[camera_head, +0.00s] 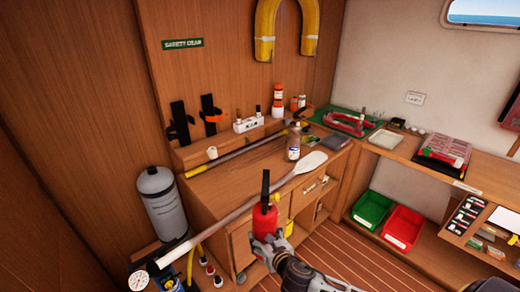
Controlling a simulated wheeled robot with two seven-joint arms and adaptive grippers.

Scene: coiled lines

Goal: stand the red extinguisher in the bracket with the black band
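The red extinguisher (264,220), with a black top, is upright in front of the wooden cabinet. My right gripper (268,244), whose arm comes in from the bottom right, is shut around its lower part, hiding the base. I cannot tell from here which one has the black band. My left gripper is not in view.
A long paddle (309,163) lies across the cabinet top (222,187), sticking out front-left. A bottle (293,146) stands behind it. A grey cylinder (162,203) stands left of the cabinet. A small white rack (248,124) sits right of the brackets. Green (371,209) and red bins (403,227) are at right.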

